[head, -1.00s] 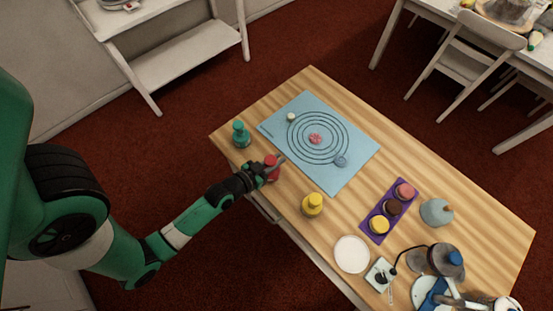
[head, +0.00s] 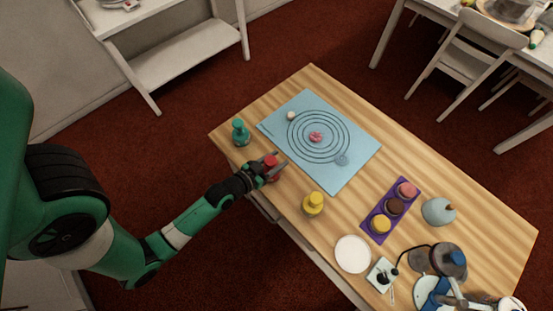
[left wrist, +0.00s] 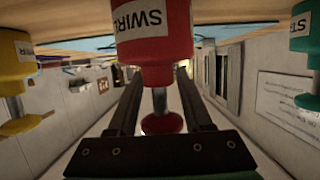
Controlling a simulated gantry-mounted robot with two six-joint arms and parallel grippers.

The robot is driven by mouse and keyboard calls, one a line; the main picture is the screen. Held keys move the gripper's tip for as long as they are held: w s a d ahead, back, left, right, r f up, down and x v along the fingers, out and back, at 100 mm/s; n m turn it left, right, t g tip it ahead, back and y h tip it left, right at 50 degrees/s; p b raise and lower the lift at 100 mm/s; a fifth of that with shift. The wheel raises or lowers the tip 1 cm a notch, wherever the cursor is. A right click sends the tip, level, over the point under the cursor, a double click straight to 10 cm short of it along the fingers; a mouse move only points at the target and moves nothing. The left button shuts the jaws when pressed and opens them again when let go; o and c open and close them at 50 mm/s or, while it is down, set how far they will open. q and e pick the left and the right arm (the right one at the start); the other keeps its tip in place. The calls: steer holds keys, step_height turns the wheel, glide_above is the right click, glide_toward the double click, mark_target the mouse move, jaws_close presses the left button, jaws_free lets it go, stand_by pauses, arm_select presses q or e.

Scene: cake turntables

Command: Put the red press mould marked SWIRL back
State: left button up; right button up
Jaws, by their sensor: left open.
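The red press mould marked SWIRL (head: 271,162) stands upright near the table's near-left edge, between a teal mould (head: 240,133) and a yellow mould (head: 313,204). It also shows in the left wrist view (left wrist: 155,45), which is upside down, with its white SWIRL label towards the camera. My left gripper (head: 277,167) is open around the red mould's narrow stem. The red knob (left wrist: 162,123) shows between the two fingers, with gaps beside the stem. My right gripper does not show.
A blue mat (head: 345,180) with dark rings carries a pink piece (head: 316,137), a small white piece (head: 291,116) and a blue-grey piece (head: 341,160). A purple tray (head: 377,211), a white disc (head: 353,254) and a lamp-like blue-and-white object (head: 430,292) lie to the right.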

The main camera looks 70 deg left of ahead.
arm_select(q)
steer(key=shift+s, duration=0.1)
steer(key=shift+s+d+r, duration=0.15)
steer(key=shift+s, duration=0.1)
steer(key=v, duration=0.5)
steer(key=shift+s+d, duration=0.1)
steer(key=shift+s, duration=0.15)
steer(key=b+v, duration=0.2)
steer(key=v, duration=0.3)
steer(key=shift+s+d+r, duration=0.1)
steer(key=shift+r, duration=0.05)
